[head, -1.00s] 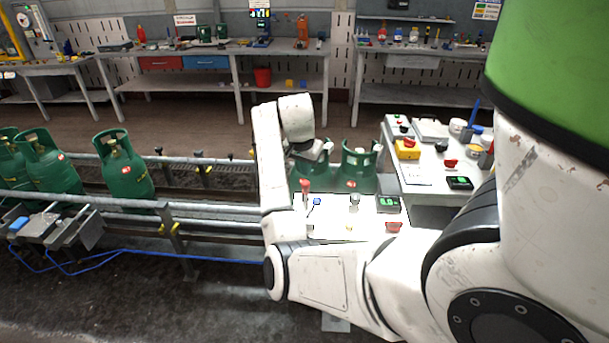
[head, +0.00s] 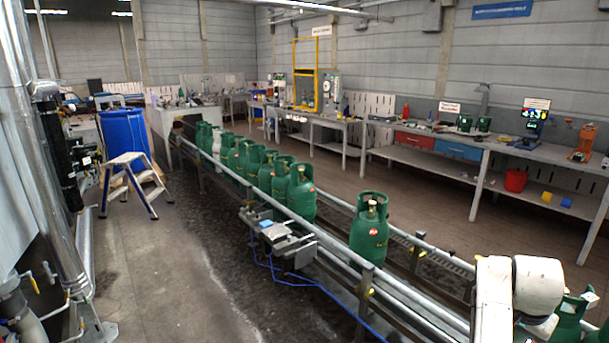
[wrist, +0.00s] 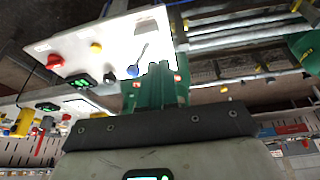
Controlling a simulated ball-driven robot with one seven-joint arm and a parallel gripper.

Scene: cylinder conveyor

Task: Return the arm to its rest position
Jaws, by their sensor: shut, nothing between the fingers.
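My gripper (wrist: 160,82) shows in the wrist view as two narrow fingers close together beyond its dark bolted bar, with nothing seen between them. A green cylinder (wrist: 132,98) shows partly behind the fingers; I cannot tell how far off it is. In the head view my arm is at the lower right corner, its upper links raised beside a green cylinder (head: 569,318). The fingers are not clear in the head view.
A conveyor rail (head: 340,243) runs diagonally with several green cylinders, one standing apart (head: 369,238). A white control panel (wrist: 105,50) with buttons is near my gripper. A step stool (head: 133,183) and blue barrel (head: 124,138) stand left; floor between is clear.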

